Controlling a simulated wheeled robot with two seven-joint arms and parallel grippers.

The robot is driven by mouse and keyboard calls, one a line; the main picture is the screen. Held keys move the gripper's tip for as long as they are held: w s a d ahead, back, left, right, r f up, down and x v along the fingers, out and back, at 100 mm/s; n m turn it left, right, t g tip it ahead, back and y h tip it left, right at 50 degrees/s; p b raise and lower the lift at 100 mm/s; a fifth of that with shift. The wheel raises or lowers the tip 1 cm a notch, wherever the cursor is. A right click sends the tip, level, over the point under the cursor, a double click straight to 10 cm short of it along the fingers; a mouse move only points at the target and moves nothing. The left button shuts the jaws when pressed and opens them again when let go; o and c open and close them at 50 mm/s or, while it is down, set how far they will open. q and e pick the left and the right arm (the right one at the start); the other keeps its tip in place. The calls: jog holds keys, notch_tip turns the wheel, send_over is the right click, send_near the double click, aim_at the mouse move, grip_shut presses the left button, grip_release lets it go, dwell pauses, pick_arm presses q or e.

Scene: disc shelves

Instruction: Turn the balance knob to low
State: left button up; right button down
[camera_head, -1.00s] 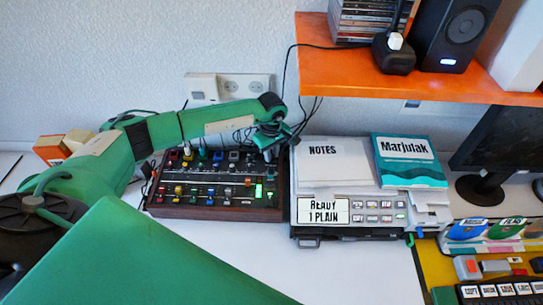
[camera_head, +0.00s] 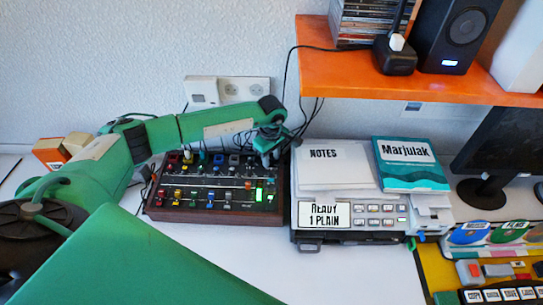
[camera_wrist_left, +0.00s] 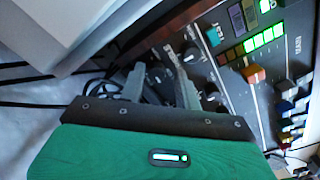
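The dark mixer panel (camera_head: 212,217) with a wooden frame lies on the white desk, left of the printer. It carries rows of coloured knobs, sliders and a lit green meter (camera_head: 260,194). My left gripper (camera_head: 268,155) is over its back right corner, fingers pointing down. In the left wrist view my left gripper (camera_wrist_left: 158,76) has its two grey fingers apart, close to the panel; what lies between them is dark and unclear. Black knobs with white marks (camera_wrist_left: 191,56) sit just beyond the fingers. I cannot read which knob is balance. My right gripper is not in view.
The printer (camera_head: 350,237) with papers and a teal book (camera_head: 412,165) stands close to the mixer's right side. Black cables (camera_head: 300,120) hang behind the mixer. An orange shelf (camera_head: 420,92) juts out above at the right.

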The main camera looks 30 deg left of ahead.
pick_arm(q)
jog(key=shift+w+d+r, duration=0.1)
jog(key=shift+w+r, duration=0.1)
jog(key=shift+w, duration=0.05)
